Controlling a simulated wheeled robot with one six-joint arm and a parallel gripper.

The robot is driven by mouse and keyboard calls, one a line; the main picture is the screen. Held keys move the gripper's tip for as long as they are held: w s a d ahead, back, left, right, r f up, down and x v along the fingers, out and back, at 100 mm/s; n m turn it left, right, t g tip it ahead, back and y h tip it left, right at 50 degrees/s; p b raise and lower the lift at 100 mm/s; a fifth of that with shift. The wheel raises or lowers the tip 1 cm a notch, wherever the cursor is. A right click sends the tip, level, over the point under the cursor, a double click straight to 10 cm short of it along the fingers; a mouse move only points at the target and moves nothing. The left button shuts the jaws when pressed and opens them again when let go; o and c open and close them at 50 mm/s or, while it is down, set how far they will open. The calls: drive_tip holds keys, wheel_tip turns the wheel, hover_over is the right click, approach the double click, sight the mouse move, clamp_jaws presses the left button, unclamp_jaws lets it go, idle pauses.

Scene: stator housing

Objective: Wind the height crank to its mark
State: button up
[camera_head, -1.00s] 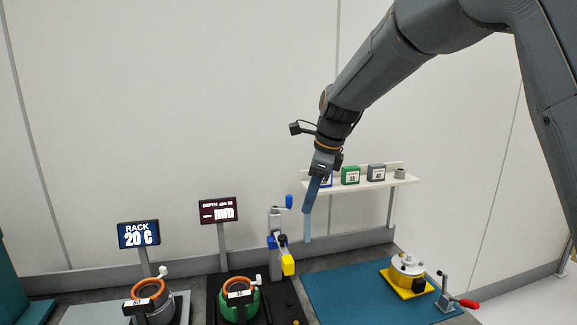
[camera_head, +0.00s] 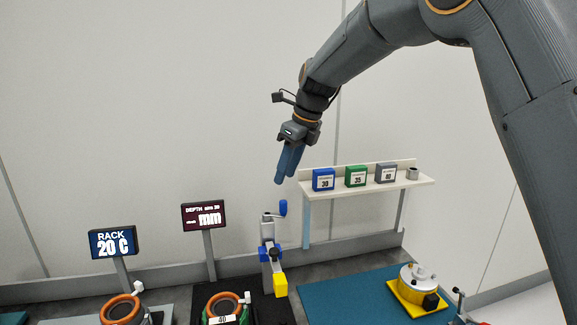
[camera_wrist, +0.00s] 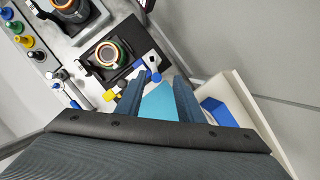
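The height crank (camera_head: 283,208) is a blue knob on a short grey arm at the top of a grey post (camera_head: 267,230), in the middle of the head view. Its knob (camera_wrist: 157,77) also shows in the wrist view, beyond the fingertips and between them in the picture. My gripper (camera_head: 285,179) hangs just above the knob in the head view, apart from it. Its two blue-grey fingers (camera_wrist: 160,88) are spread with nothing between them. The post also carries a blue part and a yellow block (camera_head: 280,285). I cannot make out a height mark.
A dark red depth sign (camera_head: 204,216) and a blue rack sign (camera_head: 112,242) stand left of the post. A shelf (camera_head: 420,182) with blue, green and grey boxes is right of it. Copper-ringed housings stand in front, and a yellow fixture (camera_head: 418,290) rests on the teal mat (camera_head: 345,298).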

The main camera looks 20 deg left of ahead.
sight(283, 201)
drive_tip(key=shift+s+a+f, duration=0.1)
drive_tip(key=shift+a+f, duration=0.05)
drive_tip(key=shift+f, duration=0.5)
drive_tip(key=shift+s+a+f, duration=0.1)
drive_tip(key=shift+f, duration=0.5)
drive_tip(key=shift+d+f, duration=0.1)
drive_tip(key=shift+f, duration=2.55)
drive_tip(key=shift+w, duration=0.1)
